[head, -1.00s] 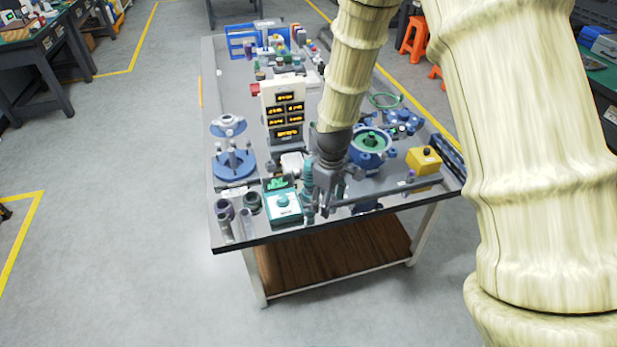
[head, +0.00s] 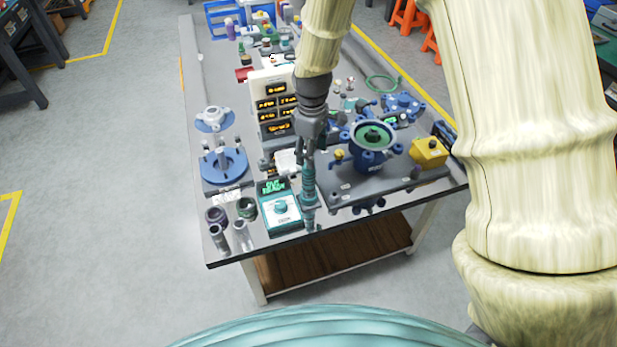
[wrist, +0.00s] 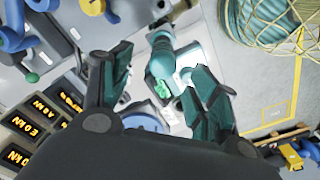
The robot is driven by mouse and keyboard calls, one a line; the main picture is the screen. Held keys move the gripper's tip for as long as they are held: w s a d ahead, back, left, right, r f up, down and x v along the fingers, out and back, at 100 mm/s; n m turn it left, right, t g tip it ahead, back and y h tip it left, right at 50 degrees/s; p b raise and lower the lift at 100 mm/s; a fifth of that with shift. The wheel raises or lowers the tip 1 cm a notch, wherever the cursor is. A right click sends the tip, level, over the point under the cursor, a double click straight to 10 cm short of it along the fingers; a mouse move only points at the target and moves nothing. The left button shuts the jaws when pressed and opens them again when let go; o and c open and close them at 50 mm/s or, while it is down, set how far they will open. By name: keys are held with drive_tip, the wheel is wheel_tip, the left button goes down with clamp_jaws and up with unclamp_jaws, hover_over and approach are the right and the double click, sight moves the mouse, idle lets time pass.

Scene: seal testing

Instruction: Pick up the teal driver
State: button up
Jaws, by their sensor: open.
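The teal driver (head: 308,188) stands upright near the front edge of the bench, just right of a teal and white box. In the wrist view a teal shape that looks like the driver (wrist: 163,52) shows between the fingers, seen nearly end-on. My gripper (head: 307,156) points down right above the driver. In the wrist view my gripper (wrist: 160,68) has its two fingers wide apart with a gap between them. I cannot tell whether a finger touches the driver. The fingertips partly cover the driver's upper end.
The teal and white box (head: 281,209) with a green display stands close left of the driver. A blue valve fixture (head: 370,155) and yellow box (head: 429,152) are to the right. A white panel with orange readouts (head: 270,98) stands behind. Cups and cylinders (head: 231,227) crowd the front left corner.

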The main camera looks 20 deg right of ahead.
sight(308, 173)
drive_tip(key=f, duration=0.3)
drive_tip(key=shift+w+a+f+p, duration=0.1)
drive_tip(key=shift+w+f+p, duration=0.1)
drive_tip(key=shift+f+p, duration=0.15)
drive_tip(key=shift+s, duration=0.15)
drive_tip(key=shift+s+a+f+p, duration=0.1)
drive_tip(key=shift+a+f+p, duration=0.05)
drive_tip(key=shift+f+p, duration=0.35)
drive_tip(key=shift+a+f+p, duration=0.15)
drive_tip(key=shift+f+p, duration=0.3)
drive_tip(key=shift+f, duration=0.4)
drive_tip(key=shift+f+p, duration=0.35)
drive_tip(key=shift+f, duration=0.95)
drive_tip(key=c, duration=1.2)
